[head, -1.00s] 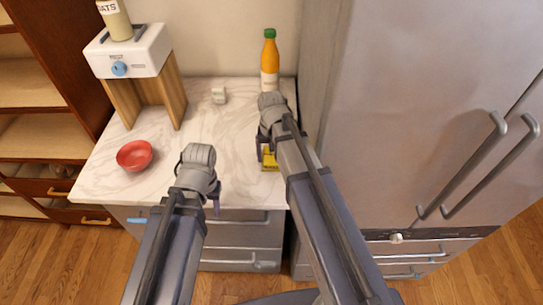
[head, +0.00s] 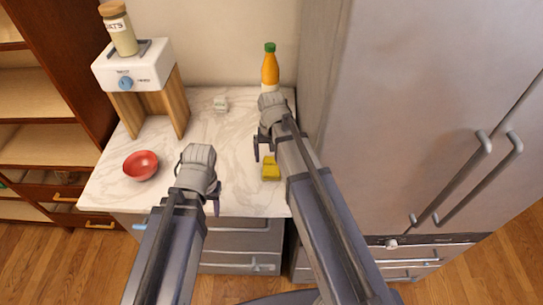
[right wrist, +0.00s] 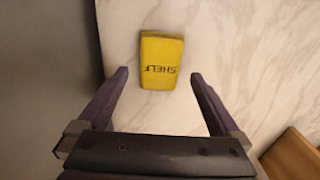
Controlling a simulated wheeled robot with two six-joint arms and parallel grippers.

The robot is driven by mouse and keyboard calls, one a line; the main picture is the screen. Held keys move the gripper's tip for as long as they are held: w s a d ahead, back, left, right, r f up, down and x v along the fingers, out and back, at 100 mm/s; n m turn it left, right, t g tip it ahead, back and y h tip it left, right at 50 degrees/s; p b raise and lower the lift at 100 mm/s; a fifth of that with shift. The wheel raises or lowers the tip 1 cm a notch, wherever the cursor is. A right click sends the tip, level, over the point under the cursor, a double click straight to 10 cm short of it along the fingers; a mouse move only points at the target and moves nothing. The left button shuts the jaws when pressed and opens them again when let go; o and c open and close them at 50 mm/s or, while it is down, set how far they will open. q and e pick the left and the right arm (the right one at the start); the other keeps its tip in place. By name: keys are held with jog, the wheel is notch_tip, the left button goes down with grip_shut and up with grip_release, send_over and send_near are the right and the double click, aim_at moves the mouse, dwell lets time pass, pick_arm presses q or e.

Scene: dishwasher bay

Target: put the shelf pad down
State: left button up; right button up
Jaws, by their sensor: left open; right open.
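The yellow shelf pad (head: 271,167) lies on the marble counter near its front right. In the right wrist view the pad (right wrist: 161,61) lies flat with the word SHELF showing upside down. My right gripper (head: 264,147) is open above the counter, with the pad just beyond its fingertips and apart from both fingers (right wrist: 155,85). My left gripper (head: 215,203) is open and empty over the front edge of the counter; its fingers are partly hidden by its wrist.
A red bowl (head: 141,166) stands on the counter (head: 210,130) at left. A white scale (head: 133,66) on a wooden stand carries a jar (head: 121,30). An orange bottle (head: 270,68) stands at the back, and a fridge (head: 410,100) rises at right.

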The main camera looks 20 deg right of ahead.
aim_at(272, 165)
notch_tip(272, 165, up, 7)
jog(key=p, duration=0.6)
jog(key=s+a+n+h, duration=0.1)
jog(key=s+a+n, duration=0.6)
jog(key=s+a, duration=0.3)
jog(key=s, duration=0.4)
jog(key=shift+s+a+r, duration=0.15)
jog(key=shift+a+r, duration=0.05)
jog(key=shift+a, duration=0.1)
